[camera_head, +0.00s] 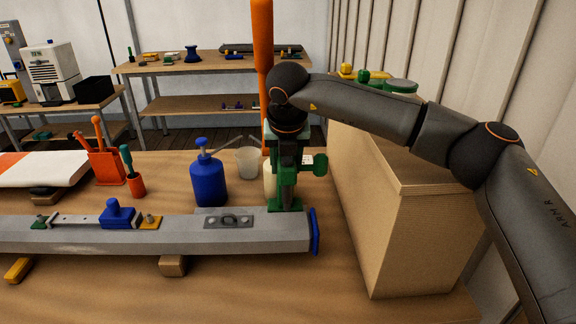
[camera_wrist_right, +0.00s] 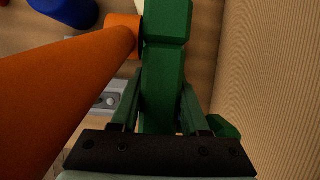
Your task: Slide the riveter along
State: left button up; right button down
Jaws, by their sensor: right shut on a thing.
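The green riveter (camera_head: 287,180) stands upright at the right end of the grey spar (camera_head: 150,236), with its foot at the spar's top face. Its long orange handle (camera_head: 262,50) rises past my wrist out of the top of the head view. My right gripper (camera_wrist_right: 158,105) is shut on the riveter's green body (camera_wrist_right: 166,60), with one finger on each side in the wrist view. The orange handle (camera_wrist_right: 60,85) fills the left of that view. A grey plate with a ring (camera_head: 229,221) lies on the spar just left of the riveter. My left gripper is out of view.
A large tan box (camera_head: 400,240) stands close right of the spar's blue end cap (camera_head: 314,232). A blue pump bottle (camera_head: 208,180) and a pale cup (camera_head: 248,162) stand behind the spar. A blue fitting (camera_head: 118,213) sits on its left part.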

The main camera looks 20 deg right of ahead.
jog(key=shift+d, duration=0.2)
jog(key=shift+c, duration=2)
grip_release()
jog(key=shift+d, duration=0.1)
jog(key=shift+s, duration=0.1)
jog(key=b+v, duration=0.1)
jog(key=v, duration=1.1)
jog(key=shift+s+r, duration=0.15)
jog(key=shift+r, duration=0.15)
jog(key=shift+f, duration=0.1)
